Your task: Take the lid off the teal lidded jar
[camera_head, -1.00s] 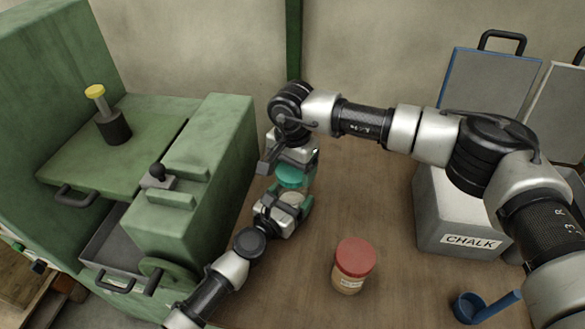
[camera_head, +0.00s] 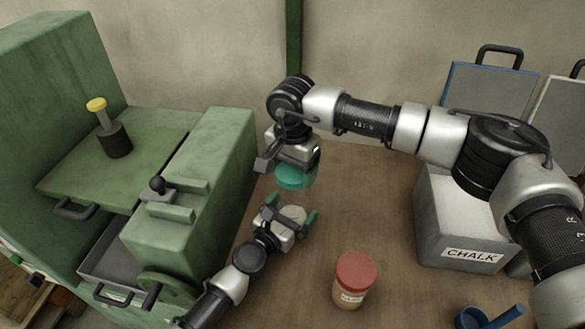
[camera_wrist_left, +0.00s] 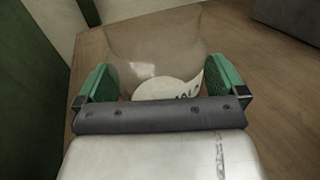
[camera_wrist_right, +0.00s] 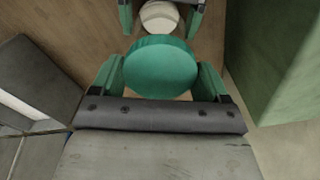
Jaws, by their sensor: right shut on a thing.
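The teal lid (camera_head: 293,177) is held in my right gripper (camera_head: 291,165). The right wrist view shows its round top (camera_wrist_right: 161,67) between the two green fingers. The clear jar (camera_wrist_left: 155,50) stands below the lid, with a pale label or contents (camera_wrist_left: 165,90) inside its outline. My left gripper (camera_head: 288,221) has one finger on each side of the jar; in the left wrist view (camera_wrist_left: 161,86) the fingers look close to its wall, but contact is unclear. The lid appears raised above the jar, and the glass is hard to make out in the head view.
A jar with a red lid (camera_head: 354,280) stands in front on the wooden table. A grey CHALK box (camera_head: 466,240) is at the right, with a blue scoop (camera_head: 490,317) nearer. A green machine (camera_head: 195,175) stands close on the left. Table between red-lidded jar and box is clear.

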